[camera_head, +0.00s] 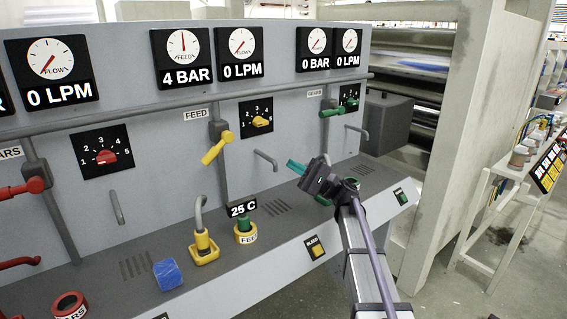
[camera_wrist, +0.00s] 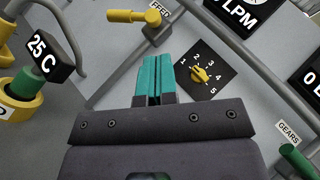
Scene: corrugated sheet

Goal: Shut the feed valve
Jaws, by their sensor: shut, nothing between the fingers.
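The feed valve's yellow lever (camera_head: 214,149) sits on a dark grey valve body on a vertical pipe, beside the FEED label (camera_head: 196,114). In the head view the lever slants down and left from its pivot. In the wrist view the yellow lever (camera_wrist: 130,16) shows at the top, beyond my fingers and a little to their left. My gripper (camera_head: 294,165) is in front of the panel, to the right of and lower than the lever. Its teal fingers (camera_wrist: 154,80) are together, empty and apart from the lever. The feed gauges (camera_head: 183,57) read 4 BAR and 0 LPM.
A yellow dial (camera_head: 260,122) is on the panel right of the lever. A bent pipe (camera_head: 265,160) juts out below it. The ledge holds a yellow-green feed fitting (camera_head: 245,232), a yellow spout base (camera_head: 203,248) and a blue block (camera_head: 168,273). A green gears valve (camera_head: 335,111) is farther right.

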